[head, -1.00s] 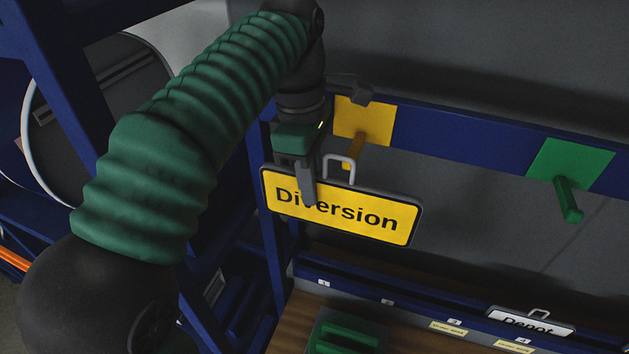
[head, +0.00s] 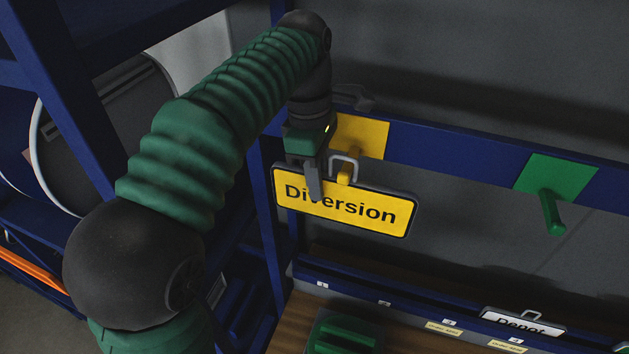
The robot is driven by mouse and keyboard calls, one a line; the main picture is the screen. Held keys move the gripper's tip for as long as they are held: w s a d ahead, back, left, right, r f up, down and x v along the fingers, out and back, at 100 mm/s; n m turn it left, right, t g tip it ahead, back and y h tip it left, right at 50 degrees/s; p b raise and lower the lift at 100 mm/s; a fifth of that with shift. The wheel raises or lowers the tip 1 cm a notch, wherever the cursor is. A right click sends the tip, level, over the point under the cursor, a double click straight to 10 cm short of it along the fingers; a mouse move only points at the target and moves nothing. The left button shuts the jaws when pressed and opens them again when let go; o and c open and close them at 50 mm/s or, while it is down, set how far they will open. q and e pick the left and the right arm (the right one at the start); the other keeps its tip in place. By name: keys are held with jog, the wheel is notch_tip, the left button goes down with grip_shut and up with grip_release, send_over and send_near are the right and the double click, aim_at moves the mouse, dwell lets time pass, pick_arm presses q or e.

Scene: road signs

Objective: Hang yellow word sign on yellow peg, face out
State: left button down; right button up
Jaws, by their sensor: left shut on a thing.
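The yellow sign (head: 365,212) reads "Diversion" in black, has a dark rim and a grey loop handle (head: 344,158) on top, and faces me. My left gripper (head: 314,188) is shut on the sign's upper left part, with one finger in front of the lettering. The yellow peg (head: 344,178) sticks out from the yellow plate (head: 364,137) on the blue rail. The peg's tip shows within the loop's outline, just above the sign's top edge. I cannot tell whether the loop rests on the peg. My right gripper is not in view.
A green peg (head: 553,212) on a green plate (head: 556,177) stands to the right on the blue rail (head: 450,155). Below, a white "Depot" sign (head: 522,322) stands in a rack by a wooden shelf. Blue frame posts stand at left. The space between the pegs is clear.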

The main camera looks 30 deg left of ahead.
pick_arm(q)
jog(key=shift+w+d, duration=0.3)
jog(key=shift+d, duration=0.2)
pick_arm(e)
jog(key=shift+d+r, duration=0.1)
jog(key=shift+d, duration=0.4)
pick_arm(q)
jog(key=shift+f, duration=0.15)
jog(key=shift+w+f, duration=0.1)
jog(key=shift+a+f+b, duration=0.3)
jog(key=shift+a+b, duration=0.05)
jog(key=shift+a, duration=0.05)
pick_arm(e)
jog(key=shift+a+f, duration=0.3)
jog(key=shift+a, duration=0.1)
pick_arm(q)
jog(key=shift+d+f, duration=0.1)
jog(key=shift+f, duration=0.1)
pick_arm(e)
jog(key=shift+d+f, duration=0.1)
